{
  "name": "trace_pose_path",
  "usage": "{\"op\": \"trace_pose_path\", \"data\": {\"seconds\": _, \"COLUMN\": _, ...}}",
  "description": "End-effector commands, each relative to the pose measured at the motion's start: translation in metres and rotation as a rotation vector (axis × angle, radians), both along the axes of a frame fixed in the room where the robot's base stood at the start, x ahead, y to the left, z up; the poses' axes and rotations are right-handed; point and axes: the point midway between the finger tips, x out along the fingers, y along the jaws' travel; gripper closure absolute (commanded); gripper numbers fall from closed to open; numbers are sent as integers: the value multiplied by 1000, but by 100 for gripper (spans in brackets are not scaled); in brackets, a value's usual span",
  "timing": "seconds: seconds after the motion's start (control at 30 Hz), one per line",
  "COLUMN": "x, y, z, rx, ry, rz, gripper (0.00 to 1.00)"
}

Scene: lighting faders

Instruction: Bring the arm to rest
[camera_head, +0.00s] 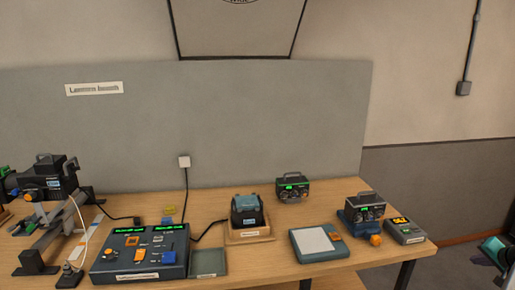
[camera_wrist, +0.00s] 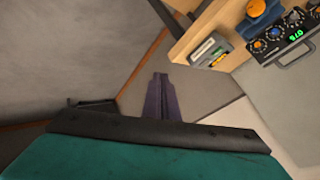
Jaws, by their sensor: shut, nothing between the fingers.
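My gripper (camera_wrist: 160,78) shows in the wrist view as two dark fingers together, with nothing between them. Behind them are a black bar and a teal body. In the head view my gripper (camera_head: 478,261) is at the far right edge, off the right end of the table and apart from everything on it. The lighting console (camera_head: 140,254), dark blue with green displays, an orange-framed button and a blue block, sits at the table's left front. Its small controls are too fine to read.
The wooden table (camera_head: 262,262) holds a grey pad (camera_head: 208,262), a boxed dark device (camera_head: 247,210), a white-topped panel (camera_head: 318,243), handled units (camera_head: 292,187) and a grey meter (camera_head: 404,230) near the right edge. A lamp rig (camera_head: 50,180) stands left. Floor right of the table looks clear.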

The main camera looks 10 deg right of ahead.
Motion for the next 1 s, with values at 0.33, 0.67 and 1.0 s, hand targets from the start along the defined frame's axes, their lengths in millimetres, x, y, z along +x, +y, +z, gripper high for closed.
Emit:
{"op": "trace_pose_path", "data": {"seconds": 0.33, "x": 43, "y": 35, "z": -23, "rx": 22, "ry": 12, "rz": 68, "gripper": 100}}
{"op": "trace_pose_path", "data": {"seconds": 0.67, "x": 112, "y": 116, "z": -85, "rx": 85, "ry": 50, "rz": 196, "gripper": 100}}
{"op": "trace_pose_path", "data": {"seconds": 1.0, "x": 168, "y": 247, "z": -180, "rx": 161, "ry": 144, "rz": 370, "gripper": 100}}
